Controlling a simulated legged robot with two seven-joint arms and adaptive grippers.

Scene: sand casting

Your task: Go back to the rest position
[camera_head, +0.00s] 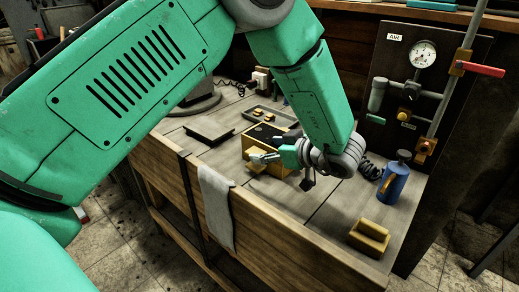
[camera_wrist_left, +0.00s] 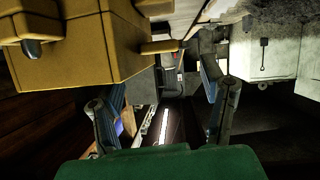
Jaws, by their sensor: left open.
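My left arm comes in from the left and bends down over the wooden bench (camera_head: 255,205). My left gripper (camera_head: 281,148) is at the near right side of a yellow box (camera_head: 252,140) on the bench and covers part of it. In the left wrist view the two fingers of the gripper (camera_wrist_left: 165,95) are spread apart with nothing held between them. The yellow box (camera_wrist_left: 85,50) fills the upper left there, close to the left finger. Whether finger and box touch I cannot tell. My right gripper is not in view.
A grey cloth (camera_head: 216,205) hangs over the front edge. A dark flat plate (camera_head: 209,130) lies left of the box. An air panel (camera_head: 425,85) with a gauge rises behind.

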